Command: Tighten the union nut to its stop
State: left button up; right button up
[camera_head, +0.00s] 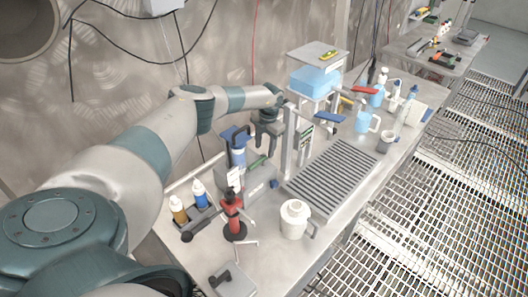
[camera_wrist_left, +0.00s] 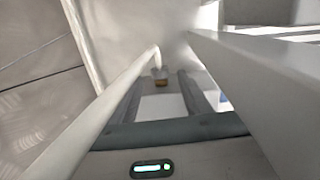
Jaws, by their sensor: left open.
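My left gripper (camera_head: 267,148) hangs fingers down behind the grey upright post at the back of the bench. In the left wrist view its two dark fingers (camera_wrist_left: 160,80) stand apart with a gap between them. A small brass-coloured piece with a grey top (camera_wrist_left: 160,82) shows near the fingertips; it may be the union nut, but I cannot tell for sure. I cannot tell whether the fingers touch it. In the head view I cannot make out the nut. My right gripper is not in view.
A pale bar (camera_wrist_left: 115,105) and a wide grey beam (camera_wrist_left: 240,90) flank the fingers closely. On the bench are a ribbed grey tray (camera_head: 337,172), a red tool on a stand (camera_head: 232,215), a white jar (camera_head: 294,219) and two dropper bottles (camera_head: 199,193). A blue bin (camera_head: 314,82) stands behind.

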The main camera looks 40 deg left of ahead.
aim_at(263, 154)
pick_arm(q)
jog(key=shift+a+f, duration=0.2)
jog(key=shift+f, duration=1.85)
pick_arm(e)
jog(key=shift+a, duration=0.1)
pick_arm(q)
jog(key=c, duration=1.1)
jog(key=shift+o, duration=0.2)
jog(key=shift+a+f+b, duration=0.1)
jog(key=shift+f+b, duration=0.05)
jog(key=shift+b, duration=0.4)
jog(key=h+b, duration=0.1)
jog(key=b, duration=0.1)
jog(key=shift+a+f+b, duration=0.1)
jog(key=shift+b, duration=0.25)
jog(key=shift+r+b, duration=0.25)
jog(key=shift+b, duration=0.1)
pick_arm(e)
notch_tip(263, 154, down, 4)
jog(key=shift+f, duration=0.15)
